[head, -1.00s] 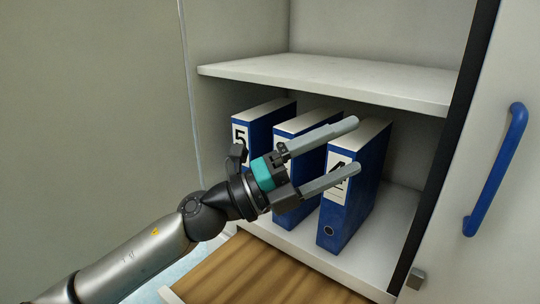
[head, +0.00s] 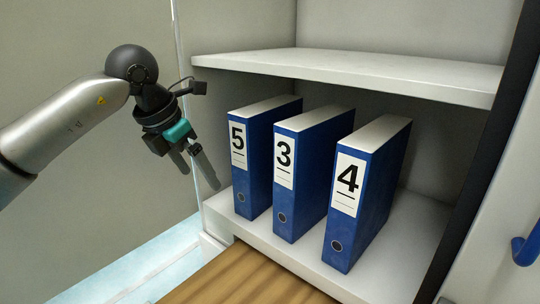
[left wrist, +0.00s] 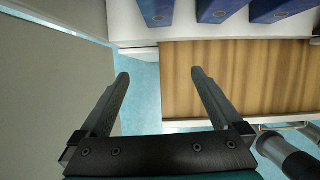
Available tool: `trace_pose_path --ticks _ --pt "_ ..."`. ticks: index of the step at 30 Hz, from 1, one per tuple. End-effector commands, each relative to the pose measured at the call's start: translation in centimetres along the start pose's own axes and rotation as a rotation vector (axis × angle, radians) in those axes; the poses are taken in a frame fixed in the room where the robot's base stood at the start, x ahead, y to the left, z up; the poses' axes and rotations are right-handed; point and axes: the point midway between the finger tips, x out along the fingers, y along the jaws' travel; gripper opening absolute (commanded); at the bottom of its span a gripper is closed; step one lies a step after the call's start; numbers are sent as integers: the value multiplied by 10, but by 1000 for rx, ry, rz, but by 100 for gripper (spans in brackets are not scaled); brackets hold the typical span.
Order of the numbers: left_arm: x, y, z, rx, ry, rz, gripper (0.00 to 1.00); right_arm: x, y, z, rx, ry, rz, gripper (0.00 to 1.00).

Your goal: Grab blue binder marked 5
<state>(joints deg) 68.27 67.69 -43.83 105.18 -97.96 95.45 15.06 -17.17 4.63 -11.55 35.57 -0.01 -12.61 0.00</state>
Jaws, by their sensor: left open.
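The blue binder marked 5 (head: 256,165) stands upright on the cabinet's lower shelf, the leftmost of three binders. Its lower front also shows at the top of the left wrist view (left wrist: 157,12). My left gripper (head: 200,181) is to the left of this binder, in front of the shelf, pointing downward. It is open and empty, touching no binder. In the left wrist view its two fingers (left wrist: 158,82) are spread apart over the floor and the wooden surface. My right gripper is not in view.
Blue binders marked 3 (head: 285,205) and 4 (head: 345,225) stand to the right on the same shelf (head: 390,270). An upper shelf (head: 340,75) lies above them. A wooden surface (head: 245,280) juts out below. A door with a blue handle (head: 525,245) is at the right.

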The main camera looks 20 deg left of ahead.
Motion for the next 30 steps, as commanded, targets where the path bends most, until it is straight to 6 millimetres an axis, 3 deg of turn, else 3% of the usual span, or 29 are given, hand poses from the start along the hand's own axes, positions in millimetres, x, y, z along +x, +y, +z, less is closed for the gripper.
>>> trace_pose_path --ticks 12,23,30 --pt "23 -3 60 3 0 -5 100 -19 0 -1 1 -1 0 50" --pt "32 -2 79 2 0 -4 100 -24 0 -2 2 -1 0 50" --pt "41 -3 103 3 -1 -6 100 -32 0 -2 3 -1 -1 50"
